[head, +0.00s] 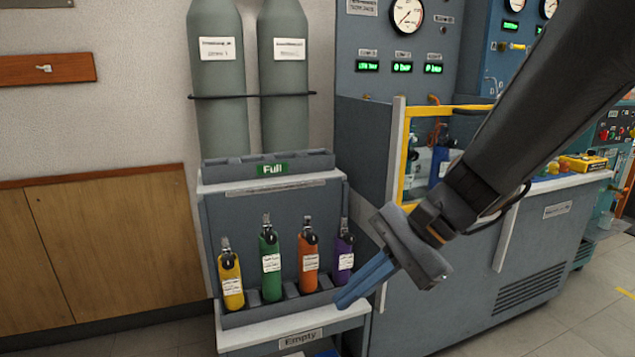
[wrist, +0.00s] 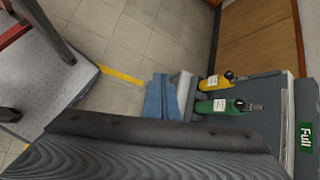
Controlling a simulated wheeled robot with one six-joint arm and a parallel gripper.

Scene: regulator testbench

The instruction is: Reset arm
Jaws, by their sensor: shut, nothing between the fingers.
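My gripper (head: 352,292) has blue fingers and is shut and empty. In the head view it points down and left, in front of the right side of the cylinder rack (head: 275,221). The fingers also show in the wrist view (wrist: 161,97). My dark arm comes in from the upper right. The rack's lower shelf holds a yellow cylinder (head: 231,280), a green cylinder (head: 270,266), an orange cylinder (head: 308,261) and a purple cylinder (head: 344,252), all standing close to upright. The fingertips appear just below and beside the purple one; whether they touch the rack, I cannot tell.
A "Full" label (head: 273,169) marks the empty upper shelf, and an "Empty" label (head: 300,339) the bottom. Two grey tanks (head: 217,80) stand behind. A testbench with a yellow-framed opening (head: 404,160) is at the right. Tiled floor (head: 585,310) is clear at lower right.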

